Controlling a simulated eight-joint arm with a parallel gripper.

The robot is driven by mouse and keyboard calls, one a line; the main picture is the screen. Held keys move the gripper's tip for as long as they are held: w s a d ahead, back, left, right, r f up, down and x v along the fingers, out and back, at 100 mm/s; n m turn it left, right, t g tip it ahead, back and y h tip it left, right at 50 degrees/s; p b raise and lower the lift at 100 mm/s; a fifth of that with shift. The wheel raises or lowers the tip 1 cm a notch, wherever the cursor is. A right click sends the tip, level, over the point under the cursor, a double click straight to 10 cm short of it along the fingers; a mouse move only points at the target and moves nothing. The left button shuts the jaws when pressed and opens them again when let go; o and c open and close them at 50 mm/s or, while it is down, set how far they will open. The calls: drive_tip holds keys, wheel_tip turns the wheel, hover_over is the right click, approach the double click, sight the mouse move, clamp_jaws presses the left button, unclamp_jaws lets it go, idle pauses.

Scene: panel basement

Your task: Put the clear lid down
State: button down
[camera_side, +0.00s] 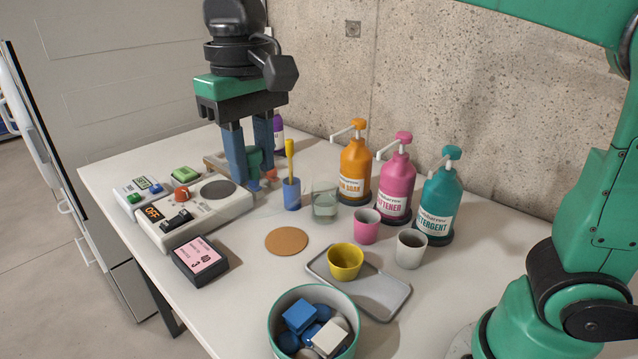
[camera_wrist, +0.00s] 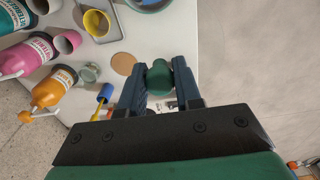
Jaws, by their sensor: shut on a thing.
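My gripper (camera_side: 253,168) is shut on a green knob (camera_wrist: 158,80), which sits between both fingers in the wrist view. The knob appears to be the handle of the clear lid. The lid's see-through part hardly shows; a faint clear outline (camera_side: 262,208) lies below the fingers, right of the white switch panel. I cannot tell whether the lid touches the table. A clear glass (camera_side: 325,206) stands to the right, and a round cork mat (camera_side: 286,241) lies in front of it.
The switch panel (camera_side: 190,217) and a black box (camera_side: 199,262) are at left. A blue cup with a yellow-handled tool (camera_side: 291,193) stands close by the gripper. Pump bottles (camera_side: 395,180) line the wall. A grey tray (camera_side: 385,298) and a bowl of blocks (camera_side: 280,318) are in front.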

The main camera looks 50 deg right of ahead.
drive_tip(key=w+f, duration=0.4)
drive_tip(key=w, duration=0.1)
drive_tip(key=shift+d, duration=0.15)
wheel_tip(320, 180, down, 15)
drive_tip(key=shift+r, duration=0.1)
drive_tip(key=shift+f, duration=2.25)
drive_tip(key=shift+f, duration=0.1)
drive_tip(key=c, duration=0.6)
unclamp_jaws()
